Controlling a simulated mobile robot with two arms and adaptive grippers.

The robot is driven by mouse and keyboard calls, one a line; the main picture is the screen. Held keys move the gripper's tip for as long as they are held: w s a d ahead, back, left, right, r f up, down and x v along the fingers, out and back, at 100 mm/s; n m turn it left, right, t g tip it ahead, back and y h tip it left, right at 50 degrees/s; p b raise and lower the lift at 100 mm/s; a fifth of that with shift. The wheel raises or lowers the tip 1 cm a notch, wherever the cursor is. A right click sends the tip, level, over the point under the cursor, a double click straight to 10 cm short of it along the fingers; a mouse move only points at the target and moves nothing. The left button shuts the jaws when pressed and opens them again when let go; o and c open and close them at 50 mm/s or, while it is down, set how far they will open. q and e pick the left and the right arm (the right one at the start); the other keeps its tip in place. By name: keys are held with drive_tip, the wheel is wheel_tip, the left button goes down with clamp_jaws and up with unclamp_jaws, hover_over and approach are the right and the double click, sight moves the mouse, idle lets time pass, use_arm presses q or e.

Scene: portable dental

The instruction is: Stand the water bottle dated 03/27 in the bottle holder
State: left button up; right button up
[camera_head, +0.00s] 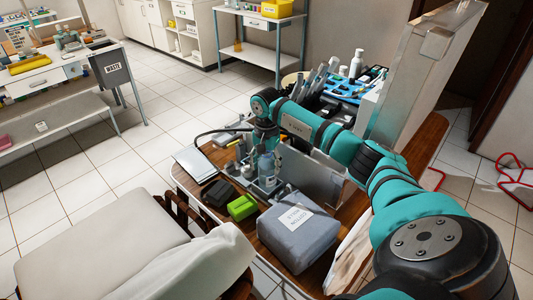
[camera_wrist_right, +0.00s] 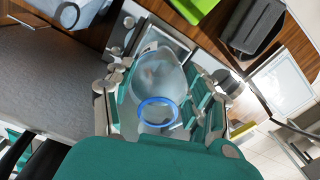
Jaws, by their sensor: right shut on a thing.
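My right gripper (camera_head: 266,150) points down over the wooden cart top and is shut on a translucent water bottle (camera_head: 266,168). In the right wrist view, the fingers of my right gripper (camera_wrist_right: 160,95) close around this bottle (camera_wrist_right: 158,78), whose blue ring faces the camera. I cannot read a date on it. A grey holder-like frame (camera_head: 268,187) shows at the bottle's lower end; I cannot tell whether the bottle touches it or is inside it. Another clear round vessel (camera_wrist_right: 68,12) shows at the upper left of the wrist view. My left gripper is not in view.
A lime green box (camera_head: 242,207) and a dark box (camera_head: 219,193) lie left of the bottle. A grey upright panel (camera_head: 312,178) stands to the right. A blue tray (camera_head: 352,90) with bottles lies behind.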

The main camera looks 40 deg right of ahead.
drive_tip(key=shift+f, duration=0.35)
idle(0.5)
drive_tip(key=o, duration=1.5)
wheel_tip(320, 180, up, 12)
drive_tip(key=shift+r, duration=0.1)
